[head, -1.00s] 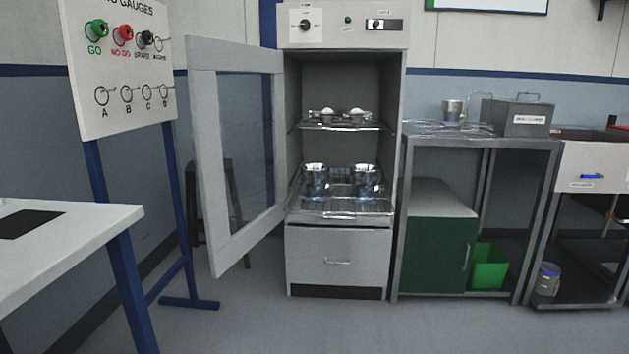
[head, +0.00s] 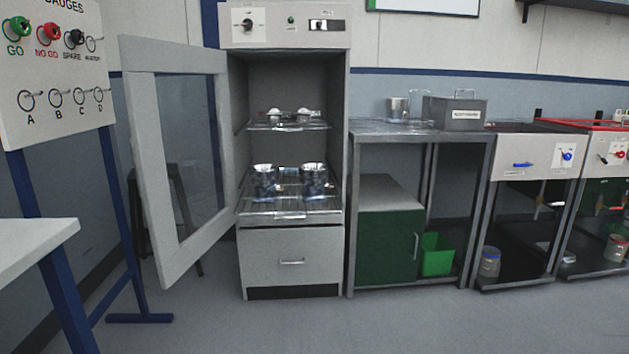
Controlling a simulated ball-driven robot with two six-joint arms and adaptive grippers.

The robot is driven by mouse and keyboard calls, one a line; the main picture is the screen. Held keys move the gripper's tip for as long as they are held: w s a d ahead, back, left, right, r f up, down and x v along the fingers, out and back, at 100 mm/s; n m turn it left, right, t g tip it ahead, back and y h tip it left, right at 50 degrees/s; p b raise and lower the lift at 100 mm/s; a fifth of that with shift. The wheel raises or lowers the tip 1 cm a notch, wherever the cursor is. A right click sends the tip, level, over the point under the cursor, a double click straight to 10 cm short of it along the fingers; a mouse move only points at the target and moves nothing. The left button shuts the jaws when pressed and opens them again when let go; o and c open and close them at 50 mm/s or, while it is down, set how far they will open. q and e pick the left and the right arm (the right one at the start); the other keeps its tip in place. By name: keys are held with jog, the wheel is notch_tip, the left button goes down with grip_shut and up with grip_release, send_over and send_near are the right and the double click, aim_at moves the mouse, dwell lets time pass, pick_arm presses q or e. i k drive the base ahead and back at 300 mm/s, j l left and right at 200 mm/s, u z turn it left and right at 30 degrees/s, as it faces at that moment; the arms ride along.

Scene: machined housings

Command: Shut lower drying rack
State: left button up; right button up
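A tall grey drying cabinet (head: 289,262) stands against the back wall, its glazed door (head: 176,262) swung open to the left. The lower drying rack (head: 290,215) is a wire shelf pulled out past the cabinet front, above the drawer. Two shiny metal housings (head: 264,181) (head: 313,181) stand upright on it. The upper rack (head: 288,126) sits inside the cabinet and bears small white-topped parts (head: 275,114). Neither of my grippers is in view.
A white table (head: 35,245) and a gauge board (head: 58,85) on blue legs stand at the left. A metal bench (head: 420,135) with a green cabinet (head: 388,245) adjoins the drying cabinet on the right. The floor (head: 300,325) in front is clear.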

aim_at(284, 171)
jog(key=i+l+u, duration=0.1)
jog(key=i+l, duration=0.2)
jog(key=i, duration=0.25)
jog(key=i+l+u, duration=0.1)
jog(key=i+l, duration=0.3)
jog(key=i, duration=0.1)
